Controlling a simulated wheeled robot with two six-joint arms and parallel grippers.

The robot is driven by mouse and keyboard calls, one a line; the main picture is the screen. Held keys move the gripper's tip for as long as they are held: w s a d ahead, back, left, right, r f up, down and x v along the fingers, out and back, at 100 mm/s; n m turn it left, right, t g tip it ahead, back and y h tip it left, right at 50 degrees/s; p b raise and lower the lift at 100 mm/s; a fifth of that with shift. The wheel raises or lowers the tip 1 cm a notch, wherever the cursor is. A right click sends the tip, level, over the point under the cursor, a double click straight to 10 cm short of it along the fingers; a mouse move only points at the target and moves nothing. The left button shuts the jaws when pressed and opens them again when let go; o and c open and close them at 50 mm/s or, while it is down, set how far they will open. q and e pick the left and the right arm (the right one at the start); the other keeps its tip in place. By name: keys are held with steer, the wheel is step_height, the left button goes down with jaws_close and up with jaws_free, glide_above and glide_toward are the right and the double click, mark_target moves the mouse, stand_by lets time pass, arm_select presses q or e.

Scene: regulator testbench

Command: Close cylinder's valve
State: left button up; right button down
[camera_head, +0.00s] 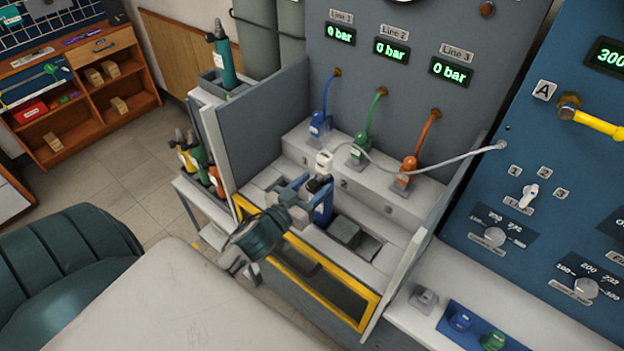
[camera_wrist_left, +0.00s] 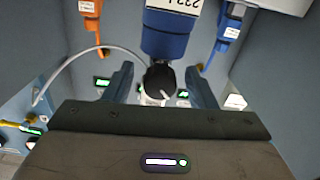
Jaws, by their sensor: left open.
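The blue cylinder (camera_head: 323,209) stands upright in a slot of the testbench. A white fitting (camera_head: 323,158) sits at its top, with a grey hose running right to the blue panel. My left gripper (camera_head: 300,190) is at the height of the cylinder's top. In the left wrist view, which looks upside down, the gripper (camera_wrist_left: 158,85) is open. Its fingers stand on either side of the cylinder's black valve knob (camera_wrist_left: 159,76), with gaps visible. The blue cylinder (camera_wrist_left: 165,40) carries a white label there. My right gripper is not in view.
Blue (camera_head: 320,122), green (camera_head: 358,152) and orange (camera_head: 405,173) connectors hang behind on hoses. Displays above read 0 bar. A grey side wall (camera_head: 262,120) stands left and a yellow-framed front panel (camera_head: 320,268) below. Other cylinders (camera_head: 205,165) stand at the left.

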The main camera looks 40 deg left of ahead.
arm_select(q)
steer(key=shift+w, duration=0.1)
steer(key=shift+c, duration=0.2)
steer(key=c, duration=0.9)
steer(key=shift+c, duration=0.2)
steer(key=shift+m, duration=0.3)
steer(key=m, duration=0.4)
steer(key=shift+p, duration=0.4)
steer(key=shift+m+p, duration=0.3)
steer(key=shift+m, duration=1.7)
